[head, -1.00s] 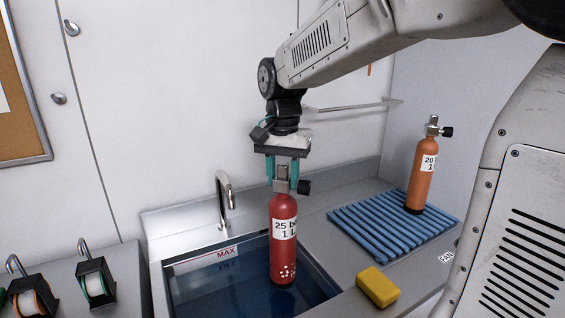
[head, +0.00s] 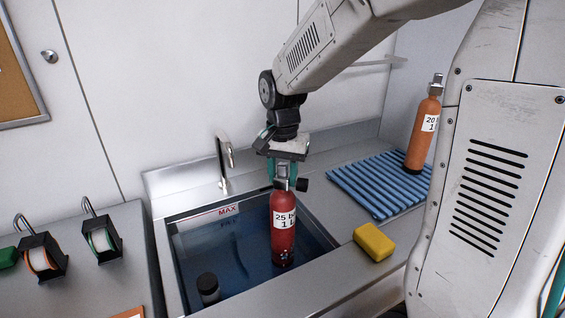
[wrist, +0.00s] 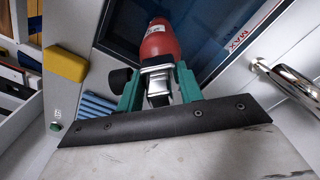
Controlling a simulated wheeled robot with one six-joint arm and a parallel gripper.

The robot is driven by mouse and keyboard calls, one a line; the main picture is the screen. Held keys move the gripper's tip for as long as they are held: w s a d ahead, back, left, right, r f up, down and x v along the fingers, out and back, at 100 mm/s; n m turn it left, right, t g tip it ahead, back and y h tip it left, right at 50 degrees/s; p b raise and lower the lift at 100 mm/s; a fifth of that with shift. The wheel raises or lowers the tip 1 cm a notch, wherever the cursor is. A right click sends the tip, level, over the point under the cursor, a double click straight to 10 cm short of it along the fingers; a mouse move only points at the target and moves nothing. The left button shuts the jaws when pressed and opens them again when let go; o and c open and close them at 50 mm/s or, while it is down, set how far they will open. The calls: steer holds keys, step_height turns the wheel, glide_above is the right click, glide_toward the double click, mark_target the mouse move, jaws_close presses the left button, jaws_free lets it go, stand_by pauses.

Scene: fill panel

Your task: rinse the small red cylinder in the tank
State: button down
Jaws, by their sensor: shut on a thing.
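The small red cylinder (head: 283,232), labelled "25 b… 1 L", hangs upright from my gripper (head: 284,180), which is shut on the valve at its top. Its lower part is inside the tank (head: 185,262), a blue-lit basin with a MAX mark on its back wall. I cannot tell whether its bottom touches the water or the tank floor. In the wrist view the teal fingers (wrist: 158,88) hold the metal valve, with the red cylinder's shoulder (wrist: 158,42) beyond. A dark round-topped object (head: 208,286) stands in the tank at the front left.
A tap (head: 224,160) stands behind the tank. A yellow sponge (head: 374,242) lies on the right rim. An orange cylinder (head: 423,133) stands on a blue ribbed mat (head: 375,186) at the right. Reels of tape (head: 101,240) stand on the left counter.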

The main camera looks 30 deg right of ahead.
mark_target(282, 189)
steer(key=shift+w+f, duration=0.1)
steer(key=shift+f, duration=2.3)
steer(key=shift+d, duration=1.2)
steer(key=shift+a+r, duration=0.1)
steer(key=shift+a, duration=1.1)
stand_by(2.9)
